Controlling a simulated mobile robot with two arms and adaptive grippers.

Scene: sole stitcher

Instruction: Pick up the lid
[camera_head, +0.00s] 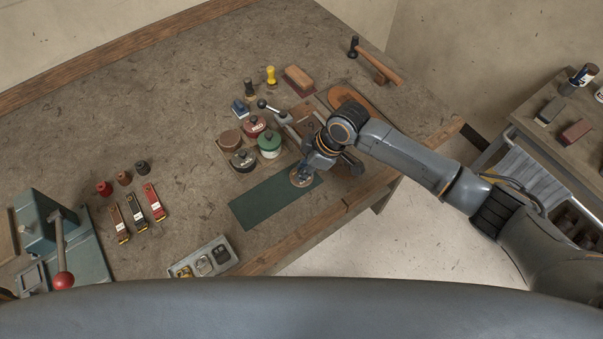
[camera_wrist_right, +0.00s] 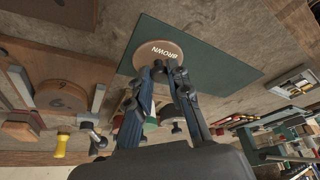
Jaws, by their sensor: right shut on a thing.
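The lid (camera_wrist_right: 157,52) is a round brown disc with the word BROWN on it, seen in the right wrist view. It also shows in the head view (camera_head: 300,178), over the dark green mat (camera_head: 258,206). My right gripper (camera_wrist_right: 170,73) is shut on the lid at its edge or knob; the fingers hide the exact grip. I cannot tell whether the lid touches the mat or is just above it. A brown round tin (camera_head: 230,138) without a knob stands left of the other tins. My left gripper is not in view.
Tins with red (camera_head: 253,124), green (camera_head: 269,142) and black (camera_head: 243,158) lids stand close by in a wooden tray. A metal tray (camera_head: 205,258) sits at the front edge.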

